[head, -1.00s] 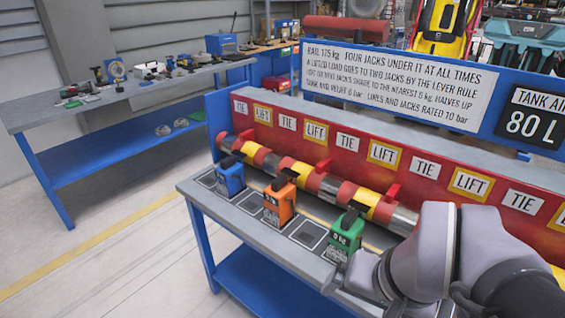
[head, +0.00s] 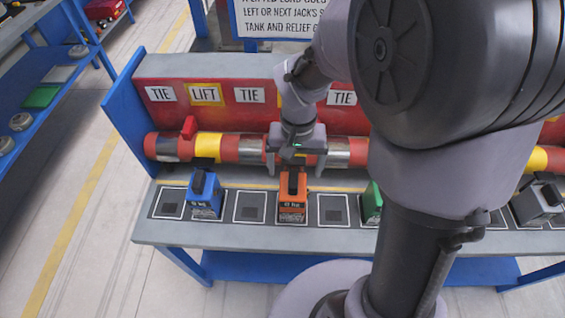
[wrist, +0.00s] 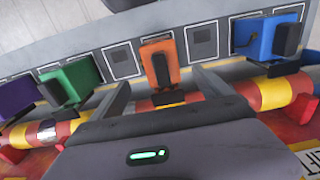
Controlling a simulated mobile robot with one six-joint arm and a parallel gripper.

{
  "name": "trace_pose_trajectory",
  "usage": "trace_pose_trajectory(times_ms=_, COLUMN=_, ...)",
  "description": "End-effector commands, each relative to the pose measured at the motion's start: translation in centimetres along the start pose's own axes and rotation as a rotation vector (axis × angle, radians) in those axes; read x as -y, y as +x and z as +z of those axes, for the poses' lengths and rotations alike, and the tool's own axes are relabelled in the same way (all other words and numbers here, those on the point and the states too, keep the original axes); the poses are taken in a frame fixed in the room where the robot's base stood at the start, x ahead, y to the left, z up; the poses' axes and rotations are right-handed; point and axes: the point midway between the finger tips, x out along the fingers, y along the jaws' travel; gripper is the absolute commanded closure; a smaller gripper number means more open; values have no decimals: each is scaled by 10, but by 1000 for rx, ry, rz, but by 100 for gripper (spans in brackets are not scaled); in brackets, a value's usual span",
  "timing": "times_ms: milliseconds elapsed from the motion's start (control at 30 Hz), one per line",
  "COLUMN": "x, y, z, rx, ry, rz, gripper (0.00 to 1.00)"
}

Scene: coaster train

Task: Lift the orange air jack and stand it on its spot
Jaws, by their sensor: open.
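The orange air jack (head: 292,208) stands upright on the grey bench (head: 190,232), in the row of marked squares, with its dark top toward the rail. Its label seems to read 0 kg. My gripper (head: 297,172) is open and empty, just behind and above the orange jack on the rail side. In the wrist view the orange jack (wrist: 158,60) lies ahead, between the lines of the two spread fingers (wrist: 162,80); I cannot tell whether they touch it. Empty marked squares show on either side of it, left (head: 249,208) and right (head: 332,210). Which spot belongs to it is not clear.
A blue jack (head: 205,195) stands to the left and a green jack (head: 372,203), partly hidden by my arm, to the right. A purple jack (wrist: 16,98) shows in the wrist view. The striped rail (head: 225,147) with red handles runs behind the jacks.

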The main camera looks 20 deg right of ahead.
Motion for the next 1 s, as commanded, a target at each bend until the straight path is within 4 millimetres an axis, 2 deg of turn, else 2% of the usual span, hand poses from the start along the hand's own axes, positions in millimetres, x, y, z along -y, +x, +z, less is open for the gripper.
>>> trace_pose_trajectory(times_ms=33, x=0, y=20, z=0, rx=2, ry=-1, rz=1, gripper=11)
trace_pose_trajectory(times_ms=100, x=0, y=36, z=0, rx=2, ry=0, rz=0, gripper=11)
trace_pose_trajectory(times_ms=367, x=0, y=62, z=0, rx=-1, ry=0, rz=0, gripper=11)
trace_pose_trajectory(times_ms=533, x=-1, y=98, z=1, rx=2, ry=1, rz=0, gripper=11)
trace_pose_trajectory(times_ms=600, x=-1, y=105, z=1, rx=1, ry=1, rz=0, gripper=11)
trace_pose_trajectory(times_ms=767, x=-1, y=102, z=1, rx=-1, ry=1, rz=-1, gripper=11)
trace_pose_trajectory(times_ms=867, x=-1, y=102, z=1, rx=-1, ry=1, rz=-1, gripper=27)
trace_pose_trajectory(times_ms=1000, x=-1, y=101, z=1, rx=-1, ry=1, rz=-1, gripper=54)
